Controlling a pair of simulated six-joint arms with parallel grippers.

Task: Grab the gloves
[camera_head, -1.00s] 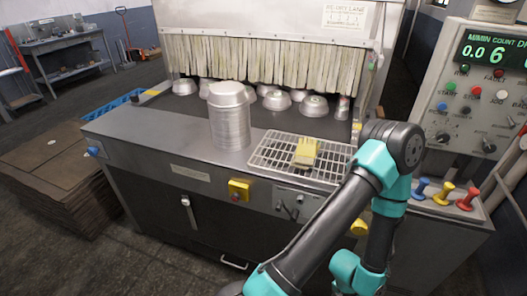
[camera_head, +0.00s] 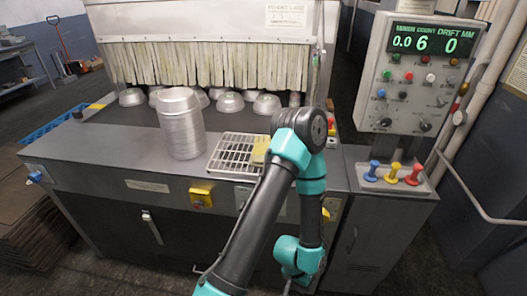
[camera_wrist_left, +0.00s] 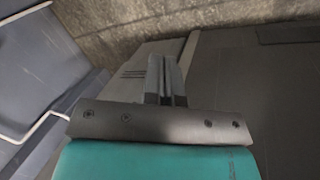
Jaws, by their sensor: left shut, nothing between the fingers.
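The yellow gloves (camera_head: 260,149) lie on a wire rack (camera_head: 230,158) on the front right of the machine's top. My arm covers part of them in the head view. My left gripper (camera_wrist_left: 166,98) shows in the left wrist view with its fingers shut and nothing between them. It points towards the floor and a wall, and no gloves are in that view. In the head view my arm bends up in front of the rack and back down; its fingers are not clear there. My right gripper is not in view.
A tall stack of metal pans (camera_head: 181,125) stands left of the rack. Several pans (camera_head: 230,102) sit by the strip curtain (camera_head: 210,62). A control panel (camera_head: 420,75) stands at right above blue, yellow and red knobs (camera_head: 392,172). A white rail (camera_wrist_left: 30,128) shows in the wrist view.

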